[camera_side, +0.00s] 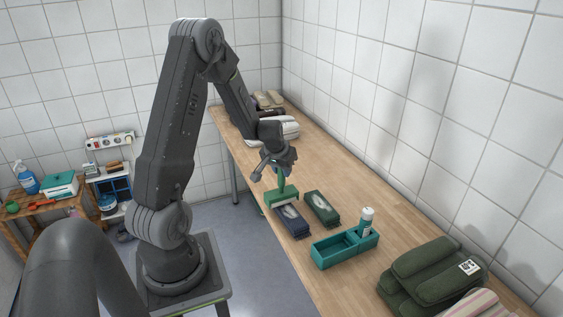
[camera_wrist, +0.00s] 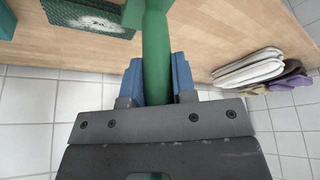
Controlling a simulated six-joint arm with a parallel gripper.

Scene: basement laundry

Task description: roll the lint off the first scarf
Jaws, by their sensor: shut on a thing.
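My gripper (camera_side: 279,170) is shut on the green handle of a lint roller (camera_side: 281,197), held handle up. The wrist view shows the handle (camera_wrist: 155,55) between my blue finger pads; the roller's far end is out of that view. In the side view the roller head is at the far end of a folded navy scarf (camera_side: 293,225) with a pale lint patch. I cannot tell whether it touches. A folded dark green scarf (camera_side: 322,208), also with a pale patch, lies right of it; it seems to be the one in the wrist view (camera_wrist: 90,18).
A teal two-part tray (camera_side: 343,252) stands nearer the camera, with a white-topped cylinder (camera_side: 366,221) in its right part. Stacked green textiles (camera_side: 432,270) lie at the near right. Folded pale textiles (camera_side: 285,128) lie at the far end. The bench (camera_side: 380,200) is bare along the wall.

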